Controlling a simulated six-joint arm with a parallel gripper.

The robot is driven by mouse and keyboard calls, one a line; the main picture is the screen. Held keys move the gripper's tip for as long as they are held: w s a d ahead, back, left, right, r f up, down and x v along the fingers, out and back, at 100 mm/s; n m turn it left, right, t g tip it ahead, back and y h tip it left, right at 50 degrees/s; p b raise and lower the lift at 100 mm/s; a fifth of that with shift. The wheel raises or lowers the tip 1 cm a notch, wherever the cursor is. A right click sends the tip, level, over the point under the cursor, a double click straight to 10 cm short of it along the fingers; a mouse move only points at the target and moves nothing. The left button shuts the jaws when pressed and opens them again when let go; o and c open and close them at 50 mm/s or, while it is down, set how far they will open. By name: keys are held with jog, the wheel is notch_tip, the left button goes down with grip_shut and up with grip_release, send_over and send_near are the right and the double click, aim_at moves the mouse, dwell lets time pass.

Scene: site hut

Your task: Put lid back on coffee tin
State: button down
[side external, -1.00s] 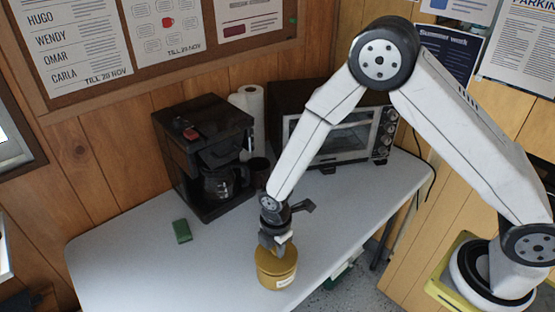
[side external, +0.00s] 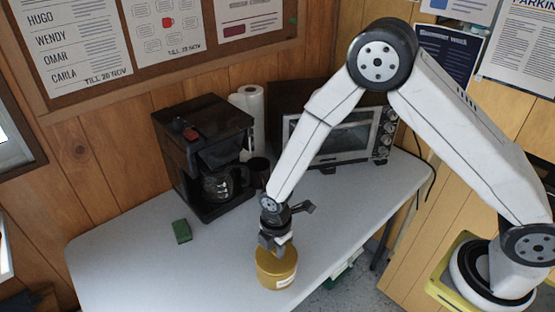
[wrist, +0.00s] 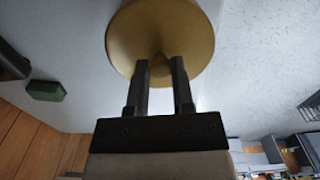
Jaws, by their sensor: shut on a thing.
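The coffee tin (side external: 266,279) is mustard yellow with a white label and stands upright near the front edge of the table. Its round yellow lid (wrist: 140,35) fills the top of the wrist view, with a small knob at its middle. In the side view the lid (side external: 263,257) is at the tin's top; I cannot tell whether it is fully seated. My gripper (side external: 277,247) points down over the tin and is shut on the lid's knob. The fingers also show in the wrist view (wrist: 159,65), one on each side of the knob.
A green block (side external: 182,231) lies on the grey table (side external: 140,255) to the left. A black coffee maker (side external: 205,150) with a glass jug, a paper roll (side external: 250,112), a dark mug (side external: 259,170) and a toaster oven (side external: 345,137) stand behind.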

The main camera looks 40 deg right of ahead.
grip_release()
dwell(0.4)
jog(key=shift+r, duration=0.2)
jog(key=shift+r, duration=3.3)
grip_shut()
